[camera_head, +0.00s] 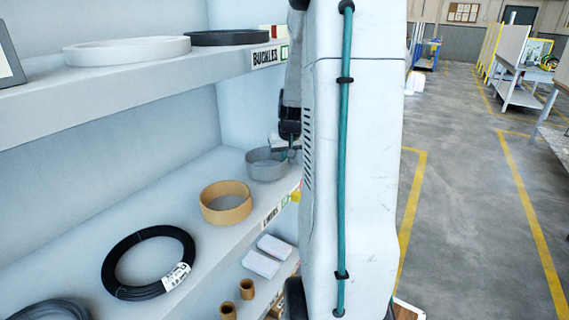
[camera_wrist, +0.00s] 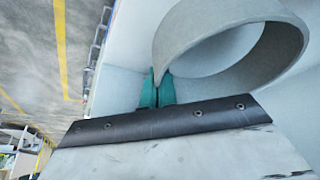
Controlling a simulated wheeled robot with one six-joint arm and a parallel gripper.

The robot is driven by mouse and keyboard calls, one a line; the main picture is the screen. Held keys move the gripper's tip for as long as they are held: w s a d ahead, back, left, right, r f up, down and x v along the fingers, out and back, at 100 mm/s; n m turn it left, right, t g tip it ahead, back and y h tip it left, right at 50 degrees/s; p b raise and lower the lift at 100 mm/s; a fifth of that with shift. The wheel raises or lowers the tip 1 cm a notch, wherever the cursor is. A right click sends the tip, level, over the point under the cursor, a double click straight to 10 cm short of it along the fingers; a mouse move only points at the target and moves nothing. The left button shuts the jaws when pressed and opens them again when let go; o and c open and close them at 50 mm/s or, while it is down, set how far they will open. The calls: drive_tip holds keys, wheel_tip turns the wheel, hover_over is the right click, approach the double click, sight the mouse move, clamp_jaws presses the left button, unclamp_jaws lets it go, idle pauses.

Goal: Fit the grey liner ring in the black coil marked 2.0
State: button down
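The grey liner ring (camera_head: 267,167) stands at the right end of the middle shelf, near its front edge. In the wrist view the ring (camera_wrist: 285,45) fills the upper right. My gripper (camera_head: 290,152) is at the ring's right side, partly hidden by my arm. In the wrist view its green fingertips (camera_wrist: 157,90) are close together, one on each side of the ring's wall, and look shut on it. I cannot tell whether the ring is lifted off the shelf. A black coil (camera_head: 117,267) with a white tag (camera_head: 177,277) lies on the same shelf to the left; the tag's marking is unreadable.
A tan ring (camera_head: 226,203) stands between the coil and the grey ring. A dark grey coil (camera_head: 52,311) is cut off at lower left. The upper shelf (camera_head: 110,100) holds a white ring (camera_head: 127,51) and a black ring (camera_head: 228,38).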

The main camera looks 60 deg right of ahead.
drive_tip(key=shift+s+r, duration=0.15)
drive_tip(key=shift+r, duration=0.65)
drive_tip(key=s+a, duration=0.2)
drive_tip(key=s, duration=0.5)
drive_tip(key=s+a+r, duration=0.1)
drive_tip(key=s+a, duration=0.1)
drive_tip(key=s, duration=0.6)
drive_tip(key=shift+a, duration=0.35)
